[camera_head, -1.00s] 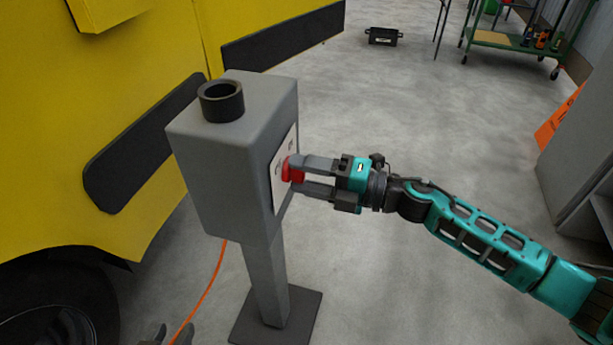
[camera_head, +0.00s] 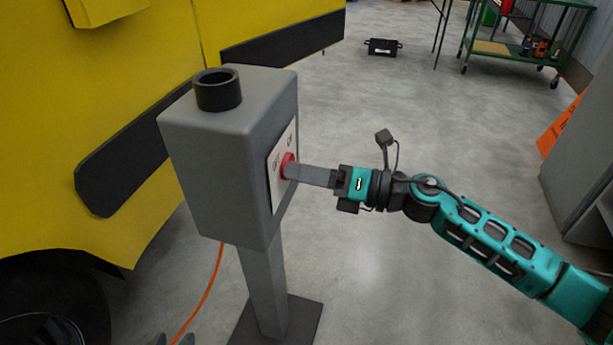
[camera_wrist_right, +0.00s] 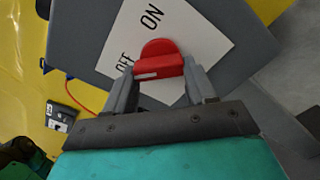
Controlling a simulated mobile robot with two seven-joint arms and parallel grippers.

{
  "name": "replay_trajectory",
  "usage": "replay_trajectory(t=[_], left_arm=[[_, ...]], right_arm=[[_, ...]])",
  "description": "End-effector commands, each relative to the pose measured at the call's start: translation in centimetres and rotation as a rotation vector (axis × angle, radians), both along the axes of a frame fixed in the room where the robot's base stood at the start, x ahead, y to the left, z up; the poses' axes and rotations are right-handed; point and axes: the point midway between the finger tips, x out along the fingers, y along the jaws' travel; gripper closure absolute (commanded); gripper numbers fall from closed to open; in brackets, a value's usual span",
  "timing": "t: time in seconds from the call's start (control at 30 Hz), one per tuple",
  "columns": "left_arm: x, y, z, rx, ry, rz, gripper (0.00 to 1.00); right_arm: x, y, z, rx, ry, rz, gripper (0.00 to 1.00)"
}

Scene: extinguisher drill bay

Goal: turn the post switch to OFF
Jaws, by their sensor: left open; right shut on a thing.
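The grey post switch box (camera_head: 225,160) stands on a post, with a white plate (camera_head: 279,172) facing right. The plate carries ON and OFF labels and a red knob (camera_head: 288,165). In the right wrist view the knob (camera_wrist_right: 160,58) sits between the two fingers of my right gripper (camera_wrist_right: 158,82), which is shut on it. Its white mark is on its left part, on the side of the OFF label. My right gripper (camera_head: 295,170) also shows in the head view, reaching in from the right.
A yellow vehicle (camera_head: 110,80) stands close behind and left of the post. An orange cable (camera_head: 205,295) runs along the floor by the base plate (camera_head: 300,318). A green cart (camera_head: 525,48) and a black case (camera_head: 383,46) stand far back. The middle floor is clear.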

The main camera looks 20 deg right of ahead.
Motion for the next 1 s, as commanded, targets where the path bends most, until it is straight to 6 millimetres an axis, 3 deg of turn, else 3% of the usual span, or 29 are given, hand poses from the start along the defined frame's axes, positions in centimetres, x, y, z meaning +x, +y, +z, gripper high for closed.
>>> replay_trajectory(t=[0.53,0.57,0.8,1.0], left_arm=[[0.08,-0.15,0.22,-0.003,-0.008,-0.003,0.57],[0.08,-0.15,0.22,-0.003,-0.008,-0.003,0.57],[0.08,-0.13,0.18,-0.002,-0.008,-0.002,0.57],[0.03,-0.09,0.01,-0.002,-0.004,-0.001,0.57]], right_arm=[[0.02,-0.05,-0.03,-0.017,-0.022,0.0,0.75],[0.02,-0.05,-0.03,-0.017,-0.022,0.0,0.43],[0.01,-0.03,-0.01,-0.015,-0.02,-0.001,0.2],[0.01,-0.02,-0.01,-0.013,-0.02,0.0,0.19]])
